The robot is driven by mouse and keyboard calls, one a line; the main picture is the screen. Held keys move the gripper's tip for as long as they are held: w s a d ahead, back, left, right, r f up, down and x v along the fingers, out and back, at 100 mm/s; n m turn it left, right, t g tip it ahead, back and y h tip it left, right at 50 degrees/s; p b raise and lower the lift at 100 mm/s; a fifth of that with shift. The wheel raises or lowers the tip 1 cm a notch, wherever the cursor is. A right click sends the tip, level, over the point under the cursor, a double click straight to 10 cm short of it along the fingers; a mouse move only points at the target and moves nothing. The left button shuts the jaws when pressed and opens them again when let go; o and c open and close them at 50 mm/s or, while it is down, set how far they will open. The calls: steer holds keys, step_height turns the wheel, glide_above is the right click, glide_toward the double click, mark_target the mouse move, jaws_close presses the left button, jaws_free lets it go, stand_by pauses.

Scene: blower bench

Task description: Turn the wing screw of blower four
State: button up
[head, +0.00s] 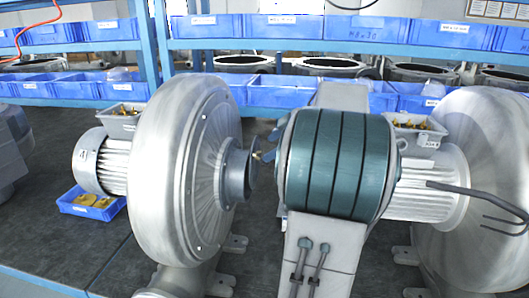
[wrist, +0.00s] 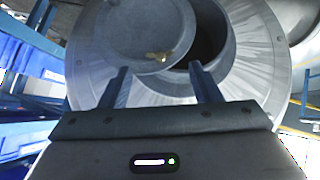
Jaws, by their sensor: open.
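Blower four (head: 185,170) is the large silver blower at left in the head view, with a "4" label on its motor. Its round inlet (head: 236,172) faces right, towards my arm. The small brass wing screw (head: 256,156) shows at the inlet's front. In the wrist view the wing screw (wrist: 159,57) sits near the lower right edge of a round grey plate (wrist: 140,35), beside a dark opening (wrist: 205,45). My gripper (head: 266,143) is open and empty. In the wrist view its fingers (wrist: 160,72) stand left and right of the screw, apart from it.
Another silver blower (head: 485,180) stands at right, partly behind my arm. A blue tray (head: 92,213) with yellow parts lies left of blower four. Blue racks with bins (head: 270,90) run along the back. The dark bench top (head: 90,245) is clear at front left.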

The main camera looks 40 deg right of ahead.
mark_target(258, 155)
steer(key=shift+x, duration=1.95)
steer(key=c, duration=1)
